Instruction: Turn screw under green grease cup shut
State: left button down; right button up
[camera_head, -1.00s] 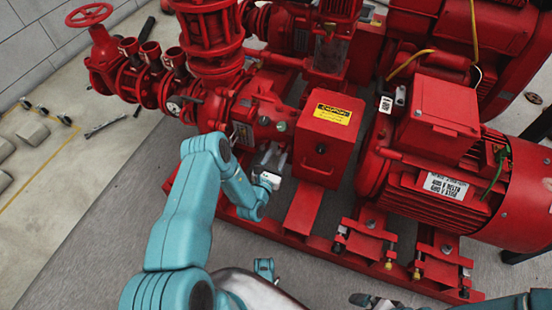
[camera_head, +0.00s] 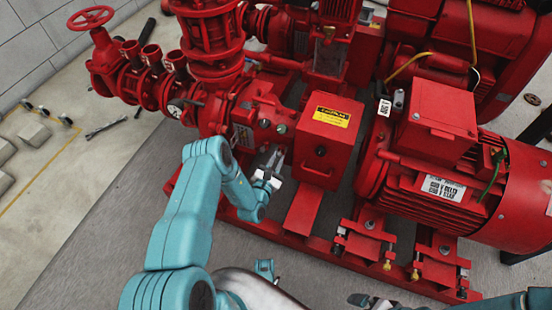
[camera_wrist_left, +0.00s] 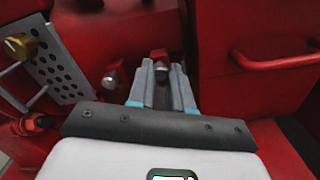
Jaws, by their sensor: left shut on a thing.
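My left gripper (camera_head: 273,158) reaches in from the left against the red pump housing, just left of the red box with the yellow label. In the left wrist view its two grey fingers (camera_wrist_left: 162,88) are shut on a small metal screw (camera_wrist_left: 160,60), whose head shows between the fingertips. A second, similar screw (camera_wrist_left: 110,82) sticks out of the red housing to the left, apart from the fingers. I cannot make out a green grease cup in either view.
The red box (camera_head: 325,145) stands close to the right of my left gripper. A perforated metal plate (camera_wrist_left: 58,70) and a brass fitting (camera_wrist_left: 20,45) are at the left in the wrist view. A red motor (camera_head: 440,185) is further right.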

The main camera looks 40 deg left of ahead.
pick_arm(q)
jog(key=m+p, duration=0.1)
jog(key=m, duration=0.3)
jog(key=shift+m, duration=0.3)
jog(key=m+p, duration=0.1)
jog(key=m, duration=0.2)
jog(key=shift+m, duration=0.4)
jog(key=m+p, duration=0.1)
jog(key=m, duration=0.3)
jog(key=shift+p, duration=0.3)
jog(key=shift+f+m+p, duration=0.15)
jog(key=shift+m+p, duration=0.25)
jog(key=shift+m, duration=1.6)
jog(key=c, duration=1)
grip_release()
jog(key=shift+c, duration=0.2)
jog(key=p+v, duration=0.4)
jog(key=v, duration=1.2)
jog(key=shift+s+d, duration=0.2)
